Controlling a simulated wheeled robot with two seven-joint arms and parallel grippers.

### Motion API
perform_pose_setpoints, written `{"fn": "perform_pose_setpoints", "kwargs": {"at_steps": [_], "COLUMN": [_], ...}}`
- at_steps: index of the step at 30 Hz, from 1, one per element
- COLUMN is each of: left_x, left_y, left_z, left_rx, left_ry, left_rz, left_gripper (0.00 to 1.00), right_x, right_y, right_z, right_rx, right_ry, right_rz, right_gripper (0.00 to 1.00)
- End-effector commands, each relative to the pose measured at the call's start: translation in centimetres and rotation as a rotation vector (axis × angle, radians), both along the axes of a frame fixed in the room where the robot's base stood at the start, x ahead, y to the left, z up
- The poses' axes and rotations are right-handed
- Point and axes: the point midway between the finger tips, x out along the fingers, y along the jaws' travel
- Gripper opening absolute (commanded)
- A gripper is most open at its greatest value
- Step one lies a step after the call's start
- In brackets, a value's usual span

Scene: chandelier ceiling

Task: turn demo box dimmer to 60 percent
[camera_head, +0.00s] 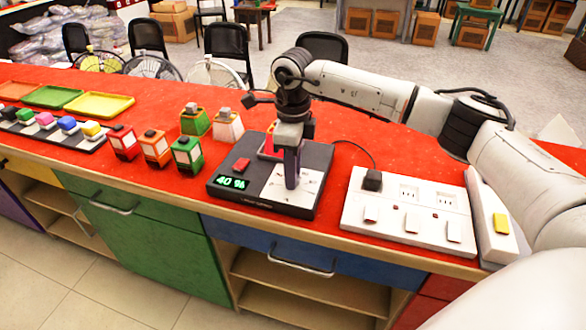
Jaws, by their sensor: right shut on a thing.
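The demo box (262,207) is a low black box on the red counter. Its green display (233,183) reads 40 %. A red button (241,165) sits behind the display, and a white dial plate (308,191) covers its front right part. My right gripper (291,183) points straight down over the dial plate and is shut at the dimmer knob, which the fingers hide. A red lamp-like piece (269,150) stands partly hidden behind the gripper. My left gripper is not in view.
A white socket panel (409,211) with a black plug (372,180) and cable lies right of the box. Green (187,155), orange (155,148) and red (123,142) lanterns stand to its left. A white block with a yellow switch (501,223) is at the right.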

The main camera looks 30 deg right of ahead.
Motion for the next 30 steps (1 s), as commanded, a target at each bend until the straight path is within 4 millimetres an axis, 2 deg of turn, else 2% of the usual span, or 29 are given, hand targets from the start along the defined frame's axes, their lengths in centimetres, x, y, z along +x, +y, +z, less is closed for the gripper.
{"fn": "perform_pose_setpoints", "kwargs": {"at_steps": [18,30], "left_x": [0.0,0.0], "left_y": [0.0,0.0], "left_z": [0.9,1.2], "left_rx": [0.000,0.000], "left_ry": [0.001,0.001], "left_rz": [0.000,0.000], "left_gripper": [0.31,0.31], "right_x": [0.0,0.1], "right_y": [0.0,0.1], "right_z": [0.2,0.2], "right_rx": [0.000,0.001], "right_ry": [-0.003,-0.003], "right_rz": [-0.565,-0.781], "right_gripper": [0.05,0.05]}}
